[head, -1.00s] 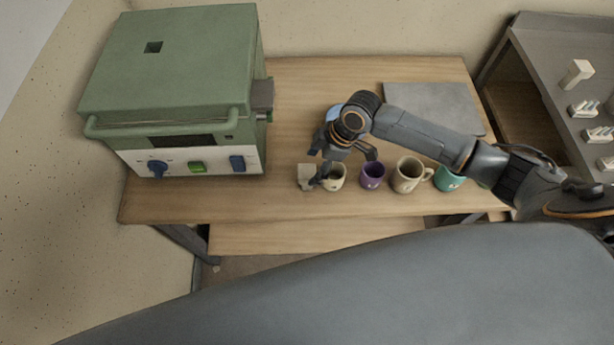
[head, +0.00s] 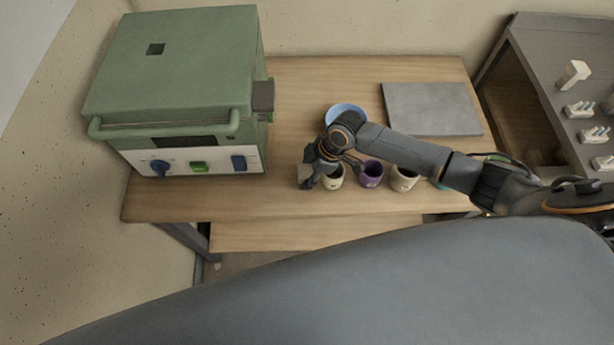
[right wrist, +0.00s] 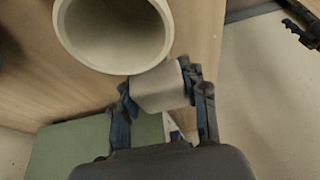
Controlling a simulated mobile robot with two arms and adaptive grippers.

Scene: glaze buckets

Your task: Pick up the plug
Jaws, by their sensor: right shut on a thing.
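The plug (head: 303,173) is a small pale beige block on the wooden table, at the left end of the row of mugs. My right gripper (head: 314,180) reaches down to it and partly covers it. In the right wrist view the plug (right wrist: 158,88) sits between the two fingers of my right gripper (right wrist: 161,92), which are shut on it. I cannot tell whether the plug still touches the table. My left gripper is not in view.
A cream mug (head: 333,179) stands right beside the plug, then a purple mug (head: 370,174) and a beige mug (head: 403,180). A blue bowl (head: 346,110) and a grey slab (head: 432,109) lie behind. A green kiln (head: 180,70) with a square top hole stands left.

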